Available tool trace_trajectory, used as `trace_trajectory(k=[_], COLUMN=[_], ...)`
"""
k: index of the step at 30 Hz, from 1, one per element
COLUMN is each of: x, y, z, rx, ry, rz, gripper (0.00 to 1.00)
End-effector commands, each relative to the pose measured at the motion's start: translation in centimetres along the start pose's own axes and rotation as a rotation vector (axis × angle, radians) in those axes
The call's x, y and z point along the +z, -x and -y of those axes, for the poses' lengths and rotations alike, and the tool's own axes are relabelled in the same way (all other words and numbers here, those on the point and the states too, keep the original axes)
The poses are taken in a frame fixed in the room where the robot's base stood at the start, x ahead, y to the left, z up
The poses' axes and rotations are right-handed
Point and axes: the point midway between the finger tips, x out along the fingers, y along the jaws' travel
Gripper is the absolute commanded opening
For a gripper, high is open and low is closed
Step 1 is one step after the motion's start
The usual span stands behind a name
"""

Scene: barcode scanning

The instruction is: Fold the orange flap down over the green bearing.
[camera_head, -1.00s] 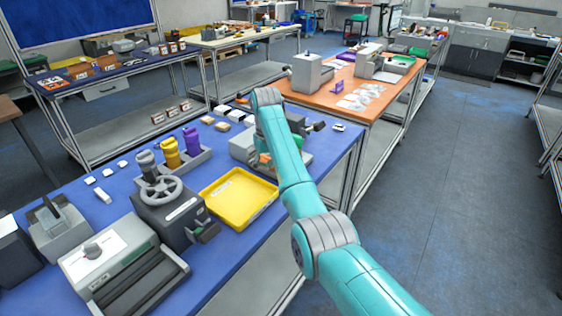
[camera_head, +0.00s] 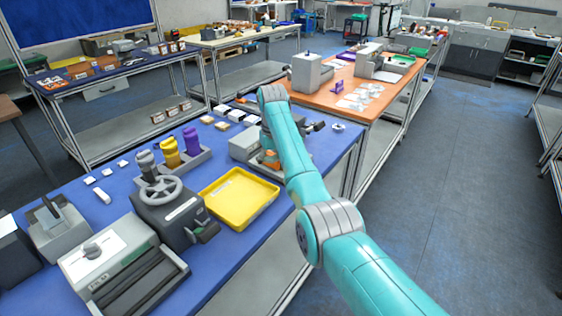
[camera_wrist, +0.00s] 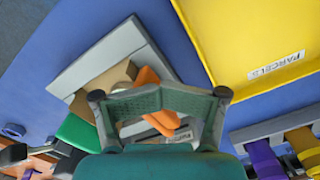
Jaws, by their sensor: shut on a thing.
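The orange flap (camera_wrist: 147,77) shows in the wrist view behind and between my gripper's fingers, with more orange just below them. My gripper (camera_wrist: 158,97) is shut on the orange flap over the grey device (camera_wrist: 110,50). In the head view a bit of orange (camera_head: 271,157) shows beside my arm, at the grey device (camera_head: 243,147) on the blue table's far right part. A green piece (camera_wrist: 79,131) lies left of the fingers in the wrist view; I cannot tell whether it is the bearing. My arm and fingers hide much of the device.
A yellow parcels tray (camera_head: 240,217) lies close to the device. Beyond it a grey holder (camera_head: 183,168) carries yellow and purple pieces. A dark machine with a handwheel (camera_head: 160,188) stands at the left. White and tan blocks (camera_head: 222,109) lie behind.

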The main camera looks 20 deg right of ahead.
Motion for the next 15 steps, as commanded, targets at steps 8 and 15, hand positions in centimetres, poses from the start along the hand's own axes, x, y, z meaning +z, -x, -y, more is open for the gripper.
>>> trace_trajectory(k=[8,15], x=[-0.7,-1.2], y=[0.2,0.2], z=[-1.0,-1.8], rx=[-0.001,-0.001], ry=[0.001,0.001], rz=[-0.002,-0.002], gripper=[0.00,0.00])
